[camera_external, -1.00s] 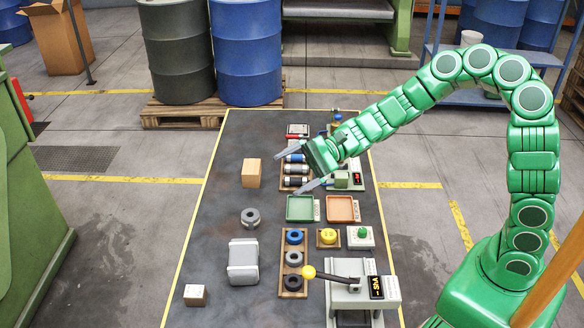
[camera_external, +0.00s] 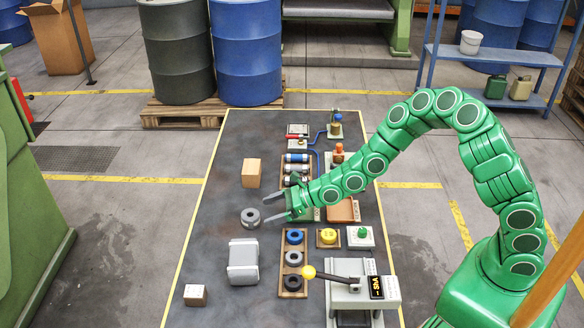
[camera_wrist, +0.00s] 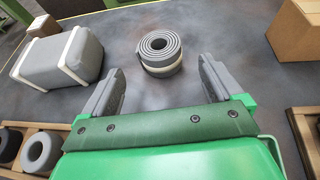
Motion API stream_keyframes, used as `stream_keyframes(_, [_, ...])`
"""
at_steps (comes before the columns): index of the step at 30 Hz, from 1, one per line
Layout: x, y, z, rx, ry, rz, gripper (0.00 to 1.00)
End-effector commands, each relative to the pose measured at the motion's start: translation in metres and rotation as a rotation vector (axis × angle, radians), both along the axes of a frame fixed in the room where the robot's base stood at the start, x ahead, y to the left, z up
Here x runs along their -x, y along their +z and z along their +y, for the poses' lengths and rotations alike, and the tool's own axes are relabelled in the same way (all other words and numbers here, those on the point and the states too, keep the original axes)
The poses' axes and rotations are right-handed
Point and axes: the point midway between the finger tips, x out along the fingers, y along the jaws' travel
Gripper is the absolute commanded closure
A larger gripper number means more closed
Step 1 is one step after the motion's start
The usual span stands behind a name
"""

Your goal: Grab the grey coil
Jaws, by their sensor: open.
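The grey coil (camera_external: 250,217) lies flat on the dark table, left of my gripper in the external view. It is a rolled grey strip with a pale band around its lower part, as the wrist view (camera_wrist: 160,53) shows. My gripper (camera_external: 269,209) is open and empty, its fingers pointing at the coil from the right. In the wrist view the fingers (camera_wrist: 158,88) are spread, and the coil lies just beyond the gap between the tips, roughly centred. I see no contact between fingers and coil.
A wooden rack with several rings (camera_external: 293,262) and a lever machine (camera_external: 362,291) are at the front right. The table left of the coil is clear.

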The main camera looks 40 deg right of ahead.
Motion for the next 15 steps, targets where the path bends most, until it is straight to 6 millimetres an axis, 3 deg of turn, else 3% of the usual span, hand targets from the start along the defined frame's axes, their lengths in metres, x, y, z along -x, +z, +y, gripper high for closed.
stream_keyframes(15, [-0.021,-0.013,0.026,0.002,0.001,-0.002,0.07])
